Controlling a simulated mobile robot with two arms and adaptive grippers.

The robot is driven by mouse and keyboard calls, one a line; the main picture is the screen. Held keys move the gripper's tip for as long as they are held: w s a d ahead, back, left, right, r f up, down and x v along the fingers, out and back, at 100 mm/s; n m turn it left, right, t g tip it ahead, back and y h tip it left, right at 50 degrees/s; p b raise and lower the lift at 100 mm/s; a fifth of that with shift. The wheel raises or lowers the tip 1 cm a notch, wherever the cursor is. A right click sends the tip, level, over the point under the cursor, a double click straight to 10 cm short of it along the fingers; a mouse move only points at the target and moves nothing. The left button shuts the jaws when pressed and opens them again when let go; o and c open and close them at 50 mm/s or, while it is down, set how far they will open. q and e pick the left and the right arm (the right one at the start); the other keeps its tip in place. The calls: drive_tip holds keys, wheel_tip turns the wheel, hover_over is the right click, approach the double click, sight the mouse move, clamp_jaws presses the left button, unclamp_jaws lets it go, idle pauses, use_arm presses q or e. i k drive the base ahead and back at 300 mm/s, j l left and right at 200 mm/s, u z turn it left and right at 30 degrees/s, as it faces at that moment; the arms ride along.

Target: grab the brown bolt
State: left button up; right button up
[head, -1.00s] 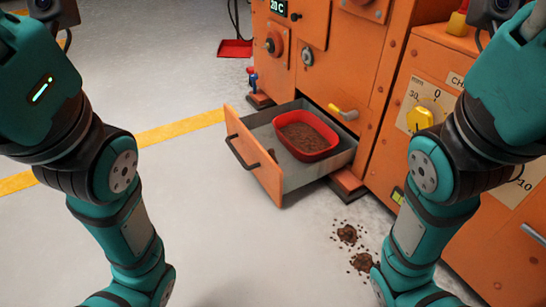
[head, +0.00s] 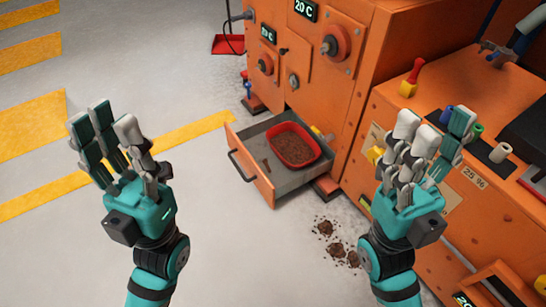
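A small brown thing (head: 267,166) lies in the open drawer (head: 242,164), left of the red tray. It may be the brown bolt, but it is too small to be sure. My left gripper (head: 108,132) is raised at the left over the floor, fingers spread and empty, well away from the drawer. My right gripper (head: 432,132) is raised at the right in front of the orange machine, fingers apart with nothing seen between them. Neither gripper touches the drawer.
The red tray (head: 292,145) in the drawer holds brown granules. Brown dirt piles (head: 335,249) lie on the floor by the machine. The orange machine (head: 360,75) fills the right side, with a red-yellow handle (head: 412,78) on its top. The floor at left is clear.

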sight(265, 162)
drive_tip(key=i+j+z, duration=0.1)
drive_tip(key=z, duration=0.3)
drive_tip(key=j+z, duration=0.1)
drive_tip(key=z, duration=0.3)
drive_tip(key=i+j+z, duration=0.1)
drive_tip(key=z, duration=0.3)
drive_tip(key=i+j+z, duration=0.15)
drive_tip(key=j+z, duration=0.2)
drive_tip(key=j, duration=0.55)
drive_tip(key=j+z, duration=0.3)
drive_tip(key=j, duration=1.1)
drive_tip(key=i, duration=0.05)
